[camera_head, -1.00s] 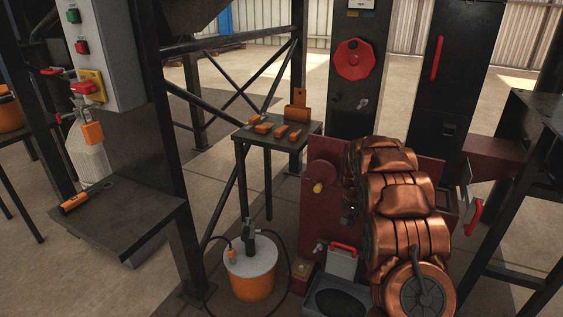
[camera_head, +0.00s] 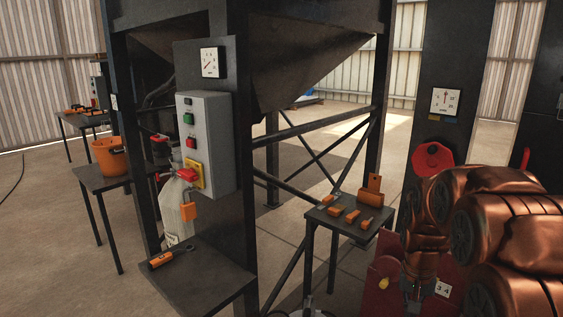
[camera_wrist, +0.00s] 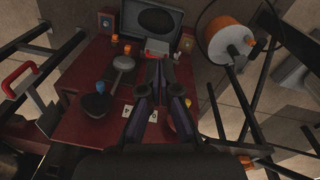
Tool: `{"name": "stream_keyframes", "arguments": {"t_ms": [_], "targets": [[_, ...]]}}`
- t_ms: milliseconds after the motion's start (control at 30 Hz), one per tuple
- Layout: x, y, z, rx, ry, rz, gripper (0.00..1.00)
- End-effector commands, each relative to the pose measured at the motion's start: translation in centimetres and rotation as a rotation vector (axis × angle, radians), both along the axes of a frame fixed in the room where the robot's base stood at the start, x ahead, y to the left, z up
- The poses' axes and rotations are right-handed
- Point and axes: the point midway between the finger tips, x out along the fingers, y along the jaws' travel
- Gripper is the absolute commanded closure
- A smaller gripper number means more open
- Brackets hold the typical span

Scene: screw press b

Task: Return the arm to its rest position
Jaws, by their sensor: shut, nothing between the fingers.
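My copper arm (camera_head: 500,230) is folded at the right of the head view. My gripper (camera_head: 414,302) hangs down near the bottom edge, in front of the dark red machine panel (camera_head: 375,292), and is partly cut off by the frame. In the wrist view my gripper (camera_wrist: 162,70) is shut with nothing between its fingers. It points over the dark red machine top (camera_wrist: 88,62), apart from the grey lever (camera_wrist: 120,65) and the dark round part (camera_wrist: 96,106) beside it.
A small table (camera_head: 345,232) with several orange items stands left of my arm. A grey control box (camera_head: 205,143) with a padlock (camera_head: 190,210) and a shelf (camera_head: 205,287) are farther left. An orange-and-white drum (camera_wrist: 226,40) shows in the wrist view. Floor is open at far left.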

Motion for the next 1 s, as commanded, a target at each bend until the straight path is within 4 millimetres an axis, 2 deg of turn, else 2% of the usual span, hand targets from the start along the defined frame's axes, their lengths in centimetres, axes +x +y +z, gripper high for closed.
{"name": "stream_keyframes", "arguments": {"t_ms": [33,400,800,1000], "targets": [[-1.3,0.9,2.6,0.003,0.002,0.02,1.0],[-11.5,6.2,11.3,0.042,0.071,0.16,1.0],[-23.2,10.4,18.5,0.087,0.146,0.329,1.0],[-27.7,11.3,20.3,0.102,0.175,0.398,1.0]]}}
